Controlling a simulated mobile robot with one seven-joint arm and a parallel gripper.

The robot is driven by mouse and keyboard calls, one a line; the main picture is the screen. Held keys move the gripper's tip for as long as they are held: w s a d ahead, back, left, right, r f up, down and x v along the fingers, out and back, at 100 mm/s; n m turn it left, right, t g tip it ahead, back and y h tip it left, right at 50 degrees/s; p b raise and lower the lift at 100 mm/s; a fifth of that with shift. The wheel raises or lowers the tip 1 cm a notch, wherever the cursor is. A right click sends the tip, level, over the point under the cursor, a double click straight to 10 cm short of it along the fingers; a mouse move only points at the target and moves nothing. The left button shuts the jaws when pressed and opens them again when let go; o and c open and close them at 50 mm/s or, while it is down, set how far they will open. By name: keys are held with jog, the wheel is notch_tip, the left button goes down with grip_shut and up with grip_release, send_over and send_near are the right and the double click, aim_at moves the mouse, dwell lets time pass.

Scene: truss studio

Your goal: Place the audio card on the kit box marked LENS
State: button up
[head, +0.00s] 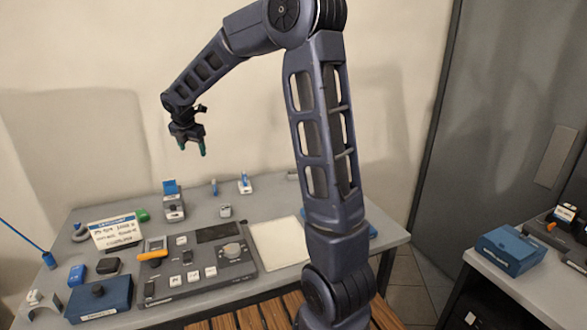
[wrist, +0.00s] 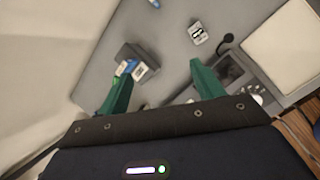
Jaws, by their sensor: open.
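My gripper (head: 192,149) is open and empty, raised above the back of the grey table. In the wrist view its green fingers (wrist: 161,72) are spread apart. Below them is a dark holder with a blue-and-white piece (wrist: 133,67) in it, partly hidden by the left finger; in the head view a blue-topped holder (head: 172,199) stands at the table's back. I cannot tell which piece is the audio card. One blue box (head: 98,300) stands at the table's front left, and another blue box (head: 512,249) on the right bench. Their labels are too small to read.
A grey control console (head: 200,265) fills the table's middle, beside a pale flat panel (head: 278,243). A small white piece (head: 225,211) lies behind the console. A floor gap separates table and right bench (head: 530,285).

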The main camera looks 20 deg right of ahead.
jog(key=s+d+r+m, duration=0.3)
jog(key=s+d+m, duration=0.5)
jog(key=s+d, duration=0.1)
jog(key=s+d+r+m, duration=0.4)
jog(key=s+d+m, duration=0.3)
jog(key=s+d, duration=0.2)
jog(key=s+d+f+m, duration=0.1)
jog(key=s+d+m, duration=0.1)
jog(key=s+m, duration=0.2)
jog(key=s+d+f+m, duration=0.1)
jog(key=s+d+m, duration=0.1)
jog(key=s+m, duration=0.3)
jog(key=s+d+f+m+y, duration=0.1)
jog(key=s+d+m, duration=0.2)
jog(key=s, duration=0.5)
jog(key=shift+s+f+m, duration=0.15)
jog(key=shift+s+m, duration=0.25)
jog(key=shift+m, duration=0.3)
